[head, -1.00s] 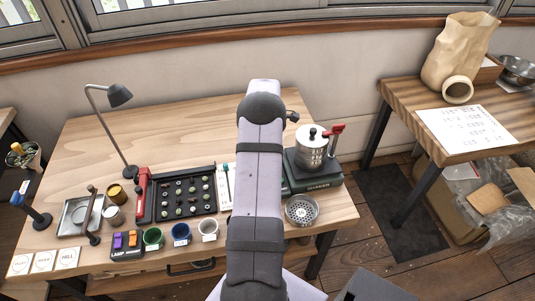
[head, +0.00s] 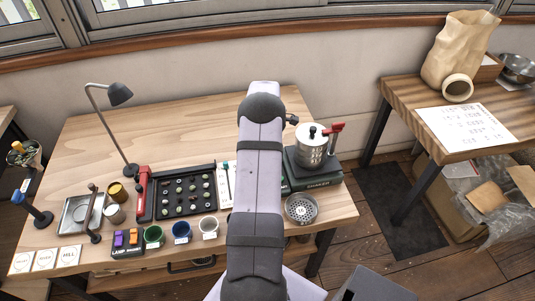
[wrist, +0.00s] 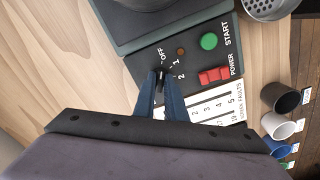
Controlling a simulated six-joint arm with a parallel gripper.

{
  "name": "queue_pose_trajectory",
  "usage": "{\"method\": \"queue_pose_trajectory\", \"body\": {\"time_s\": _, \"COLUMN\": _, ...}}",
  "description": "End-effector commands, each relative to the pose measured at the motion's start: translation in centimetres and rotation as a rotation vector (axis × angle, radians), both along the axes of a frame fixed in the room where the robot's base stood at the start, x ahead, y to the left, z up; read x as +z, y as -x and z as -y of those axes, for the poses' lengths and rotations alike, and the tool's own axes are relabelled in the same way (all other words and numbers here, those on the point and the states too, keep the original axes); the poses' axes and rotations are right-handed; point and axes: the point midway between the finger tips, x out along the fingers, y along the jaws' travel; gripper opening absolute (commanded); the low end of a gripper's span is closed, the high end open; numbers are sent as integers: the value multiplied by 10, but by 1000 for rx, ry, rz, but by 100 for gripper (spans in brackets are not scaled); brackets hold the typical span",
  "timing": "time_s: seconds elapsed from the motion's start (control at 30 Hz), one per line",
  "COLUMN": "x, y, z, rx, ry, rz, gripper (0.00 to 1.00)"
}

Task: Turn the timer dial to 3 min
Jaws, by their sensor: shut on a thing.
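The timer dial (wrist: 161,73) is a small dark knob on the dark control panel (wrist: 145,67) in the wrist view. The marks OFF, 1 and 2 show beside it; a 3 mark is not visible, and the fingers hide part of the scale. I cannot tell exactly where its pointer stands. My gripper (wrist: 161,80) has blue fingers, shut on the dial with one on each side. In the head view my own arm hides the gripper and the dial.
On the panel are a green START button (wrist: 208,41), a red POWER switch (wrist: 214,75) and a small brown lamp (wrist: 181,51). A white numbered card (wrist: 218,103) lies beside it. A metal pot (head: 311,150) and a perforated bowl (head: 300,208) stand right of my arm.

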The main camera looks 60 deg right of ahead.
Motion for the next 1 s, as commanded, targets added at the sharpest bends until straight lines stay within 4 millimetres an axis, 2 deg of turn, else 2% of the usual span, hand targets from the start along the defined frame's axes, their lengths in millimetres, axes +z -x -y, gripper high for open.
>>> {"method": "queue_pose_trajectory", "body": {"time_s": 0.37, "x": 0, "y": 0, "z": 0, "rx": -190, "ry": 0, "rz": 0, "gripper": 0}}
{"method": "queue_pose_trajectory", "body": {"time_s": 1.0, "x": 0, "y": 0, "z": -1, "rx": -787, "ry": 1, "rz": 0, "gripper": 0}}
